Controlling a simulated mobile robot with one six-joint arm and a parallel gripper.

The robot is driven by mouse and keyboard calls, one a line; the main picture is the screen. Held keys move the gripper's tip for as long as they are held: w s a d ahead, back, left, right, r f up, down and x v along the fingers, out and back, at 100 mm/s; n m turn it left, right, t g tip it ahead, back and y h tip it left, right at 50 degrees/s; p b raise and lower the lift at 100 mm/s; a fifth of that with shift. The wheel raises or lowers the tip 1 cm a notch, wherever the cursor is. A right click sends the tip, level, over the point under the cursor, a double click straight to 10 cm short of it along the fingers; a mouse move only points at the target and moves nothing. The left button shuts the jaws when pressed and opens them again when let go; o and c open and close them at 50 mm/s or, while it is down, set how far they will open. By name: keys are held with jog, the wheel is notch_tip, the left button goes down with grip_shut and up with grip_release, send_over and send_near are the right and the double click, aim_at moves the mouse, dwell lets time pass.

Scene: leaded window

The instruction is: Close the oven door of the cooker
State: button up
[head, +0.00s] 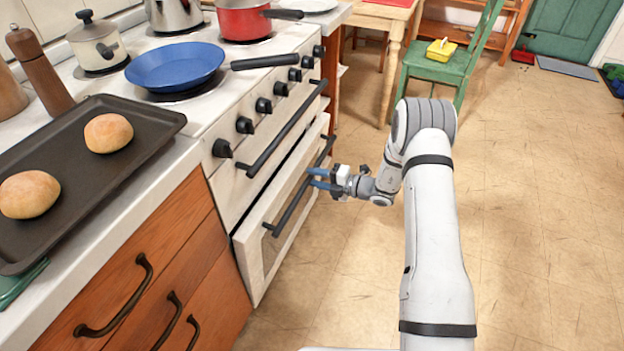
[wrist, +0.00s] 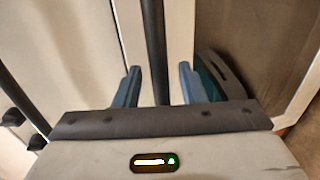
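The white cooker (head: 232,182) stands at the left in the head view. Its lower oven door (head: 257,252) is slightly ajar, with its top edge tilted out from the body and a dark gap behind it. The door's dark bar handle (head: 290,209) runs along its upper front. My gripper (head: 313,179) is at this handle, with its blue fingers pointing at the door. In the wrist view the handle (wrist: 154,40) passes between the two spread fingers of my gripper (wrist: 159,84), with space on both sides. Contact with the door cannot be told.
A blue pan (head: 175,66), a red pot (head: 243,20) and other cookware stand on the hob. A baking tray (head: 105,180) with two buns lies on the counter at left. A green chair (head: 440,70) stands at the back. The floor right of my arm is clear.

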jog(key=shift+x, duration=1.05)
jog(key=shift+c, duration=0.4)
grip_shut()
